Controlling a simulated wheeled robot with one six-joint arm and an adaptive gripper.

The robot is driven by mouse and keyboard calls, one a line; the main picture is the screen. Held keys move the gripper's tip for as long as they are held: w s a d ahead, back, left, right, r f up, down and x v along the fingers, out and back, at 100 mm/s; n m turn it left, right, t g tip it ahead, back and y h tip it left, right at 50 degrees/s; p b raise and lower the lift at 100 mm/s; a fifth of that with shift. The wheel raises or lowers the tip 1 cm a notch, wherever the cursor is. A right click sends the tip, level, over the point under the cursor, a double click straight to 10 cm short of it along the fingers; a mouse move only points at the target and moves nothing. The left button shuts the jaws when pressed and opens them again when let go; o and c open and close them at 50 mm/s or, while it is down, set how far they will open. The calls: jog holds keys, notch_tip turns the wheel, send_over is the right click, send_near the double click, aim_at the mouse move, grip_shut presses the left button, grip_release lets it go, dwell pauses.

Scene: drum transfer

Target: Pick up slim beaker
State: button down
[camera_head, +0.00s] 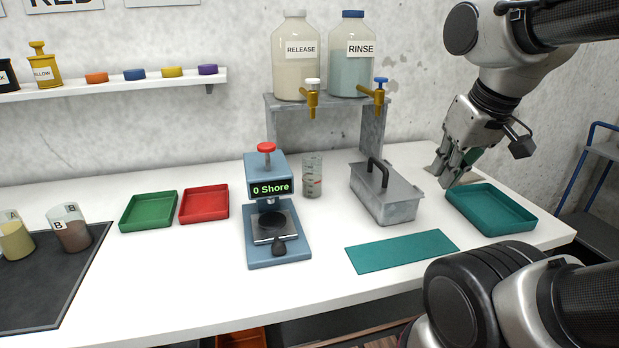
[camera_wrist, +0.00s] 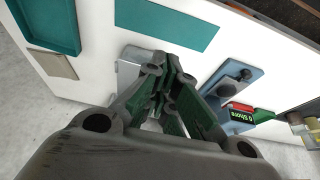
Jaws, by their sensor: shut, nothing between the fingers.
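The grey metal box (camera_head: 388,200) with a black handle stands between my gripper and the beaker. The Shore tester (camera_head: 277,225) is left of the beaker. The dispenser stand (camera_head: 335,128) is behind. The teal tray (camera_head: 490,207) and teal mat (camera_head: 402,251) lie at right.

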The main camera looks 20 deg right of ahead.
aim_at(315, 182)
dwell(0.4)
